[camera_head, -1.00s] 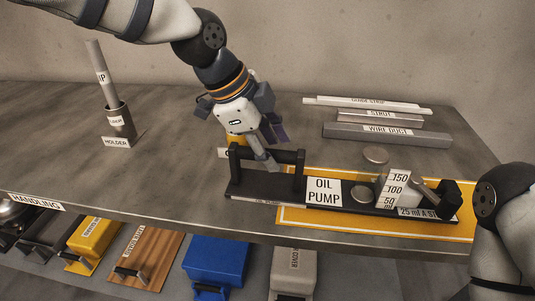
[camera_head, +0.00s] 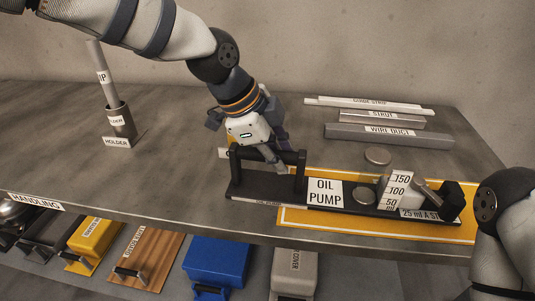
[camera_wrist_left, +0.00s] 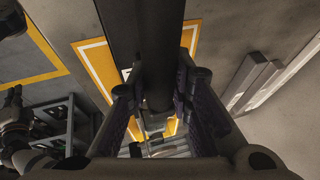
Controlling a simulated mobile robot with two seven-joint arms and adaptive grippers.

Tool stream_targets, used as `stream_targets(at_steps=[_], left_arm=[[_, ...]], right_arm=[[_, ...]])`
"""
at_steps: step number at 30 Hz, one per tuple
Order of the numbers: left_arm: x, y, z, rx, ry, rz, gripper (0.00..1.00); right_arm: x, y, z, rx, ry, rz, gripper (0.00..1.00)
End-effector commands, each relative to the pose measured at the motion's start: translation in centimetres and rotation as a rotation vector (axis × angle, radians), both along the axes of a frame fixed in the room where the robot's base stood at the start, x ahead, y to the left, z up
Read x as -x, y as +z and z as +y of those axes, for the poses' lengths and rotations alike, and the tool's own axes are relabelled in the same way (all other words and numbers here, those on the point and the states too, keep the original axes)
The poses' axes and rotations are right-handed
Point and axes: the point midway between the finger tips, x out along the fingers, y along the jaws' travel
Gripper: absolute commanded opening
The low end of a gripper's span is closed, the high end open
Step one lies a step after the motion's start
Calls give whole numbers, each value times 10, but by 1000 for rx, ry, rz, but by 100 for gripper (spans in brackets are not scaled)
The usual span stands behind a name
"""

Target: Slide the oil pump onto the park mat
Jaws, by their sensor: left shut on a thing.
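The oil pump (camera_head: 325,192) is a long black base with a white label, a disc, a 150/100/50 scale block and a black knob at its right end. A dark handle bar (camera_head: 268,157) on two posts stands at its left end. The yellow park mat (camera_head: 300,219) with a white border lies on the bench. The pump's right part lies over the mat; its handle end is off the mat's left edge. My left gripper (camera_head: 284,166) is shut on the handle bar, which runs between its fingers in the left wrist view (camera_wrist_left: 158,60).
Behind the mat lie a wire duct (camera_head: 385,134), a strut (camera_head: 380,117) and a guide strip (camera_head: 368,103). A loose disc (camera_head: 376,155) lies behind the pump. A holder (camera_head: 120,120) with a rod stands at the left. The bench's front edge is close to the pump.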

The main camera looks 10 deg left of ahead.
Motion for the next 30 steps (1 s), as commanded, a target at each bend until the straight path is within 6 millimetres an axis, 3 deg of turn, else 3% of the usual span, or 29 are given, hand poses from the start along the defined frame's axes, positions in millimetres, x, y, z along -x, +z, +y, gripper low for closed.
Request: stream_targets(at_steps=[14,30], left_arm=[[0,0,-4,-2,-3,0,0],[0,-2,-75,-2,-3,1,0]], right_arm=[[0,0,0,0,0,0,0],[2,-2,0,0,0,5,0]])
